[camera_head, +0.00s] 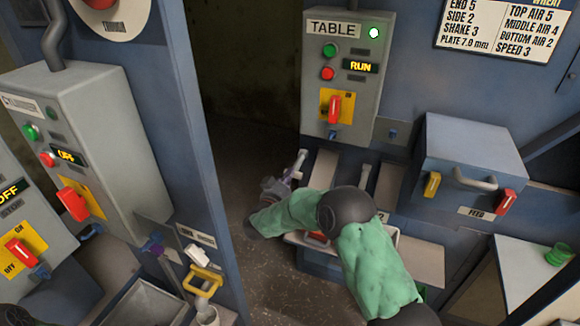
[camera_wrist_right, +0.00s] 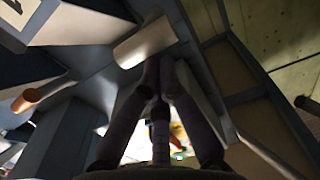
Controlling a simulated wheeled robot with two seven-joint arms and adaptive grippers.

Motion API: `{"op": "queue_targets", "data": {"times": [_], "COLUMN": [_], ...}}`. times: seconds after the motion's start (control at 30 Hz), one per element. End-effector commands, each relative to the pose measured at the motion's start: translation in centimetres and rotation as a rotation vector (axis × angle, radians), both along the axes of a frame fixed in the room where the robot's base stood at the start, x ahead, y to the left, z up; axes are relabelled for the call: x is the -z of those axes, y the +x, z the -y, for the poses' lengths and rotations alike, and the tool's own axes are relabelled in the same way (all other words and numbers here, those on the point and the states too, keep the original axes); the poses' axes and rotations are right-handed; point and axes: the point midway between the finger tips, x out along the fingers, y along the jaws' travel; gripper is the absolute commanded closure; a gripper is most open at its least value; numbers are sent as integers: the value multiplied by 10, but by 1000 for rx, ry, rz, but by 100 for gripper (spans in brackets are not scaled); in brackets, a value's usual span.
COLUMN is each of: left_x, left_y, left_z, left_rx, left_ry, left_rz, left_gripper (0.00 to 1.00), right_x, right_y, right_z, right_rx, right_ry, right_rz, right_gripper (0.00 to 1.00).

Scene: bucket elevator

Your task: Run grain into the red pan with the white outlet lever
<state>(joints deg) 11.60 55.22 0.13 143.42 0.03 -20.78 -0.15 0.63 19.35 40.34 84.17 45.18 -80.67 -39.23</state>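My right gripper (camera_head: 284,181) is at the end of the green-sleeved arm, below the TABLE box. Its tips are close to a pale-tipped lever (camera_head: 299,162) at the outlets; contact is unclear. In the right wrist view, the fingers (camera_wrist_right: 160,68) converge, just short of a pale cylinder (camera_wrist_right: 145,42); I cannot tell whether anything is between them. A second pale lever (camera_head: 363,175) stands further right. A small red patch (camera_head: 315,238), possibly the red pan, shows beneath my arm, mostly hidden. No falling grain is discernible. My left gripper is not in view.
The TABLE box (camera_head: 350,70) reads RUN with a green lamp lit. A blue FEED box (camera_head: 468,165) with yellow and red handles is at the right. Dark floor (camera_head: 240,140) lies between.

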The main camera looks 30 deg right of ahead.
Motion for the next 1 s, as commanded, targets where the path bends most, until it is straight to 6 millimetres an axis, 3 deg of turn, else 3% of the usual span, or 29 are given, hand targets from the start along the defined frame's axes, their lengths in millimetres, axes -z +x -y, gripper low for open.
{"op": "queue_targets", "data": {"times": [0.4,1.0], "left_x": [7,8], "left_y": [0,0], "left_z": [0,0], "left_rx": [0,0], "left_ry": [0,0], "left_rz": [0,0], "left_gripper": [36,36], "right_x": [37,47], "right_y": [2,4], "right_z": [3,5], "right_rx": [1,2], "right_ry": [-1,1], "right_rz": [-1,-2], "right_gripper": [100,100]}}
